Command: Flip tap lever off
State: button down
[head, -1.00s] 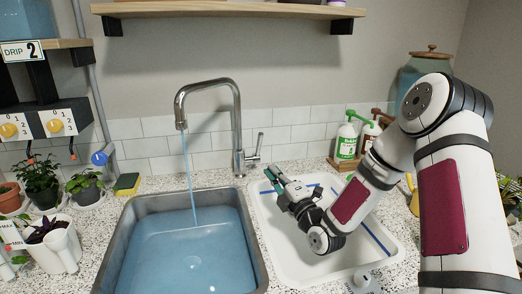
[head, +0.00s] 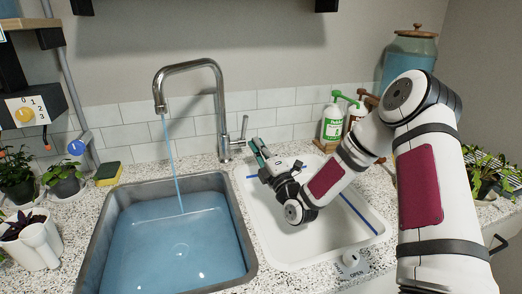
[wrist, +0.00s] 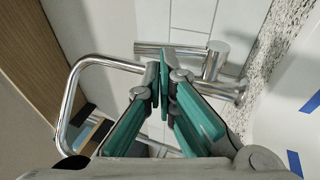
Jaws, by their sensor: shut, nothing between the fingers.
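The chrome tap (head: 221,110) stands behind the sinks, and a thin stream of water (head: 173,165) runs from its spout into the left basin. Its lever (head: 244,126) sticks up on the right side of the tap body. My gripper (head: 255,143) is just right of and below the lever in the head view, apart from it as far as I can tell. In the wrist view, the teal fingers of my gripper (wrist: 164,72) are shut and empty. The lever (wrist: 170,50) shows beyond the fingertips, and the tap body (wrist: 225,91) is partly hidden behind them.
The left basin (head: 100,240) holds water; the white right basin (head: 285,255) under my gripper looks empty. A green-labelled bottle (head: 332,125) stands behind on the right. A sponge (head: 107,174) and potted plants (head: 62,183) are at the left.

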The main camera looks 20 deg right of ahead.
aim_at(246, 125)
jog(key=x, duration=0.5)
jog(key=shift+w+r, duration=0.1)
jog(key=shift+w, duration=0.2)
jog(key=shift+a, duration=0.1)
jog(key=shift+w+a+g+p, duration=0.1)
jog(key=shift+a+g+p, duration=0.25)
jog(key=shift+g, duration=0.15)
jog(key=shift+w+r+g+p, duration=0.1)
jog(key=shift+r+g+p, duration=0.1)
jog(key=shift+g+p, duration=0.15)
jog(key=shift+w+d+r+g+h+p, duration=0.15)
jog(key=shift+w+r+g+h+p, duration=0.05)
jog(key=shift+r+g+h+p, duration=0.2)
jog(key=shift+w+d+r+m+g+b, duration=0.1)
jog(key=shift+w+d+m+g+b, duration=0.05)
jog(key=shift+w+m+g+b, duration=0.15)
jog(key=shift+w+d+r+b, duration=0.15)
jog(key=shift+w+r+b, duration=0.15)
jog(key=shift+w+b, duration=0.65)
jog(key=shift+s, duration=0.2)
